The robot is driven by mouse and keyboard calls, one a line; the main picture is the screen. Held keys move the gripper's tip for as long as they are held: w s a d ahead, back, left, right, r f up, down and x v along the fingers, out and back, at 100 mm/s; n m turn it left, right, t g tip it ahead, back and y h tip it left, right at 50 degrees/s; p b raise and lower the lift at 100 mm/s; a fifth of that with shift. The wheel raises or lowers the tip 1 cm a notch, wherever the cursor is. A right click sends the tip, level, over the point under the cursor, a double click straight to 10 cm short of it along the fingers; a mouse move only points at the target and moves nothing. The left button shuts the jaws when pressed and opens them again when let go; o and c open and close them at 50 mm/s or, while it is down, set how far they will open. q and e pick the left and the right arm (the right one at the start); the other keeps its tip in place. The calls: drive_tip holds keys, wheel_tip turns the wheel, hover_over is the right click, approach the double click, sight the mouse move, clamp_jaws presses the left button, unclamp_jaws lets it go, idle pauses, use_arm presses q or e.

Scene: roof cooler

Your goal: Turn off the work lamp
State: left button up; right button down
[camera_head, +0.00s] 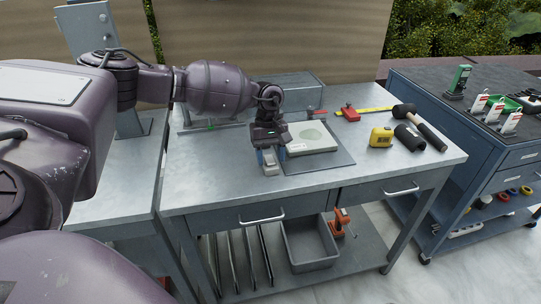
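No lit lamp can be made out, and I cannot tell for sure which thing is the work lamp. A flat pale grey unit (311,139) with a round greenish face lies on a dark mat (332,158) on the metal workbench. A green upright device (460,79) on a dark foot stands on the cart at the right. My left gripper (268,163) points down over the bench, just left of the pale unit and close to the mat's left edge. Its fingers are small here, and I cannot tell whether they are open or touch anything. My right gripper is out of view.
On the bench (205,190) are a yellow tape measure (381,137), a black roll (409,137), a mallet (425,129), a red tool (348,114) and a grey box (285,95) behind. A grey bin (310,243) sits below. The bench's front left is clear.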

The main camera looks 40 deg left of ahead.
sight(268, 156)
use_arm(q)
drive_tip(key=shift+r, duration=0.1)
drive_tip(key=v, duration=1)
drive_tip(key=shift+a+r, duration=0.15)
drive_tip(key=shift+r, duration=0.15)
